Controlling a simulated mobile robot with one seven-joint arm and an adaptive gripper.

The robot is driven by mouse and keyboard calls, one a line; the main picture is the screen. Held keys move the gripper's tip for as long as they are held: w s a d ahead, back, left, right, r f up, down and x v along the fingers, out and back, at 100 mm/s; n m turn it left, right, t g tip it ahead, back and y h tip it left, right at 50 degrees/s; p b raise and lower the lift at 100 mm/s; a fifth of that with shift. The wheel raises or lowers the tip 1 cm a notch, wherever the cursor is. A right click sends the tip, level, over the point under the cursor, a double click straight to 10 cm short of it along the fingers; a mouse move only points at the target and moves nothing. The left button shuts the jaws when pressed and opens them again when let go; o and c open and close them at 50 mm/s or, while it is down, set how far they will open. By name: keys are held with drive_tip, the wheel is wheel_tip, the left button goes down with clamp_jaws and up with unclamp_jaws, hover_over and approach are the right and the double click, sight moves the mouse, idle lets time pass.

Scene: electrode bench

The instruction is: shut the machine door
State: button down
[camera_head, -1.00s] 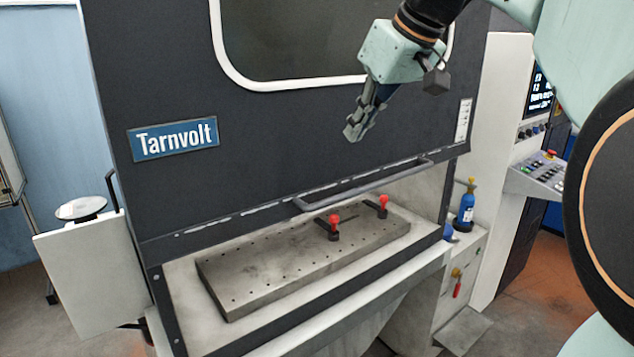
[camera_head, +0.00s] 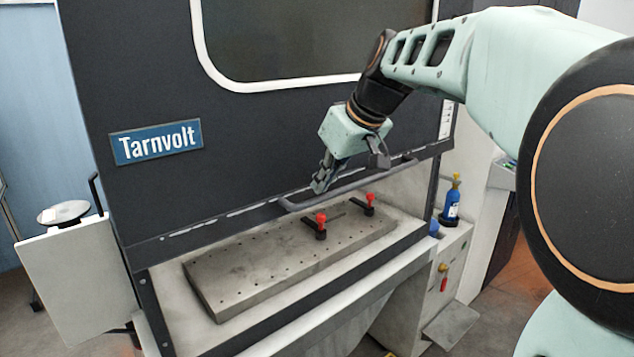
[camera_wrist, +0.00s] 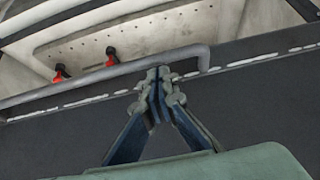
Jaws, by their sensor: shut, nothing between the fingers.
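The machine door (camera_head: 270,130) is a dark panel with a window and a "Tarnvolt" plate. It is raised, with an open gap below its lower edge. The grey bar handle (camera_head: 345,188) runs along that lower edge; it also crosses the wrist view (camera_wrist: 100,76). My gripper (camera_head: 318,190) is shut and empty, pointing down just at the handle in the head view. In the wrist view my fingertips (camera_wrist: 160,78) overlap the handle bar; I cannot tell whether they touch it.
Inside the opening lies a grey perforated plate (camera_head: 250,268) with two red-knobbed clamps (camera_head: 320,222). A blue bottle (camera_head: 452,203) stands on the ledge at right. A white side panel (camera_head: 70,275) juts out at left.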

drive_tip(key=shift+f, duration=0.15)
drive_tip(key=shift+f, duration=0.1)
wheel_tip(320, 180, down, 37)
drive_tip(key=b, duration=2.9)
drive_tip(key=shift+s, duration=0.1)
drive_tip(key=shift+r, duration=0.2)
